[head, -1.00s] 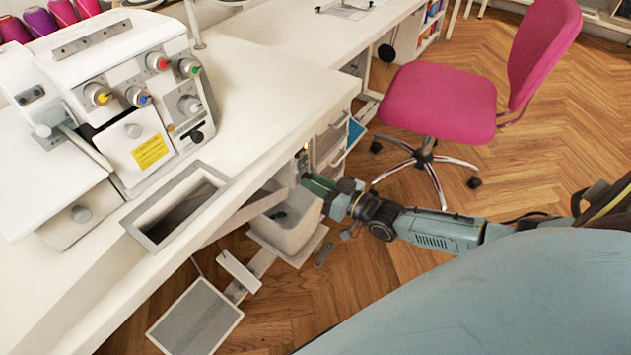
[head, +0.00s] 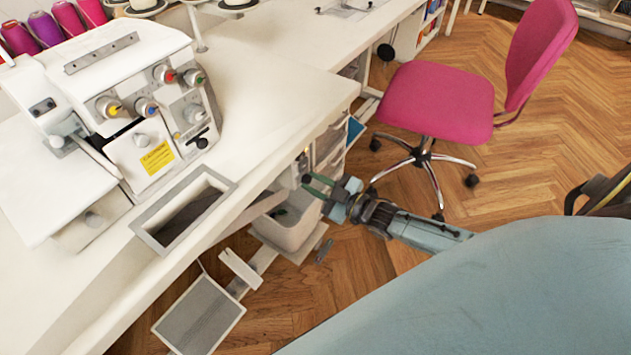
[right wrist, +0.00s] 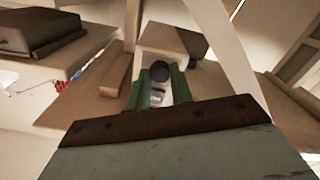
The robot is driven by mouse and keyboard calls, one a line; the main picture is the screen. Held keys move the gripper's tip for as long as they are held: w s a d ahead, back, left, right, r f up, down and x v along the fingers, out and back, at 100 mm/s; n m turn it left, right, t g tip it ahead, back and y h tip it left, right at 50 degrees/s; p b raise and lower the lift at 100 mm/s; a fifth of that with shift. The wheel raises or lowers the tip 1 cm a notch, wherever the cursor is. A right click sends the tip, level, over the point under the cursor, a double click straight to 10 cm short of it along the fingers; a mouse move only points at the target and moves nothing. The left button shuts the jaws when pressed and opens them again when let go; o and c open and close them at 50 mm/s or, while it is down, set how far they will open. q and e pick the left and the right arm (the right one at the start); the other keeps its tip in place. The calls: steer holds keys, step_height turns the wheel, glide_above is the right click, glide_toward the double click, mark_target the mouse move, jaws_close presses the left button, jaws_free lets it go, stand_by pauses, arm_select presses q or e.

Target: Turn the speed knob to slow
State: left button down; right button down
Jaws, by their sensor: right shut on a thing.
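The speed knob is a small dark round knob (right wrist: 159,71), which shows between the green fingers in the right wrist view. It sits on the front of a pale control box (right wrist: 176,42) under the table edge. In the head view the box (head: 298,170) is partly hidden by my gripper. My right gripper (head: 312,183) reaches in from the right below the table edge. Its green fingers (right wrist: 160,80) are shut on the knob, one on each side. I cannot read any slow mark or the knob's setting. My left gripper is not in view.
The white table (head: 270,95) overhangs the box and carries a serger (head: 140,100). A foot pedal (head: 200,315) is on the wooden floor. A pink chair (head: 440,95) stands to the right, with open floor around it.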

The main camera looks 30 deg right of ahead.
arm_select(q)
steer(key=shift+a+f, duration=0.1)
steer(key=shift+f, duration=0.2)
arm_select(e)
steer(key=shift+n, duration=0.5)
steer(key=c, duration=1.2)
jaws_free()
steer(key=shift+c, duration=0.2)
steer(key=shift+s+d, duration=0.1)
steer(key=shift+s, duration=0.15)
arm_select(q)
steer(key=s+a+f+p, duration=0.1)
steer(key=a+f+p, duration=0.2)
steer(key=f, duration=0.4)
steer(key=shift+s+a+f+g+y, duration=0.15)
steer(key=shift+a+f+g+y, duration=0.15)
arm_select(e)
steer(key=v, duration=1.3)
steer(key=shift+w+f, duration=0.1)
